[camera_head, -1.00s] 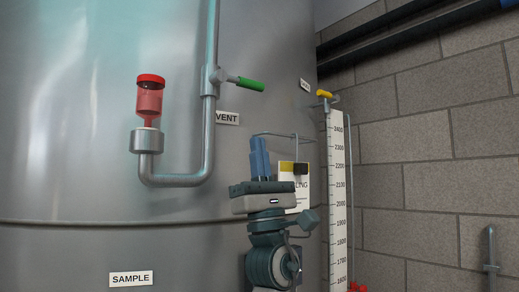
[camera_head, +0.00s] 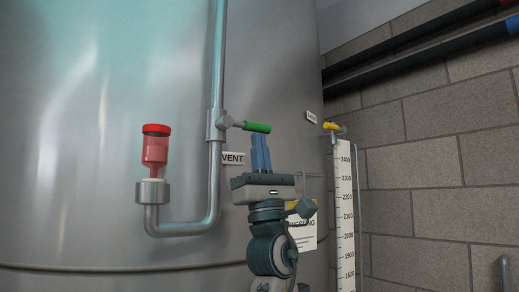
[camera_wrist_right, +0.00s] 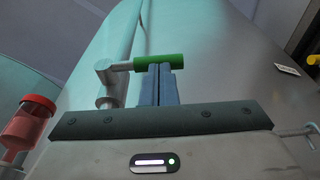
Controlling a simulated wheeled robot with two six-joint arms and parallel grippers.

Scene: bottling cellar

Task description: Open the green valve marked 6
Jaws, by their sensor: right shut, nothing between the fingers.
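The valve with the green handle (camera_head: 257,127) sits on the vertical grey pipe on the tank. Its handle sticks out to the right, across the pipe. The label beside it reads VENT (camera_head: 233,158); I see no 6 on it. My right gripper (camera_head: 260,140) is shut and empty, its blue fingers pointing up just below the green handle. In the right wrist view the fingertips (camera_wrist_right: 161,70) reach the lower edge of the green handle (camera_wrist_right: 158,62); I cannot tell whether they touch. My left gripper is not in view.
A red-capped container (camera_head: 155,147) stands on the pipe's bent end at left. At right are a white level scale (camera_head: 346,210) with a yellow handle (camera_head: 333,127) on top, and a paper sign (camera_head: 303,232) partly behind my arm. A block wall lies beyond.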

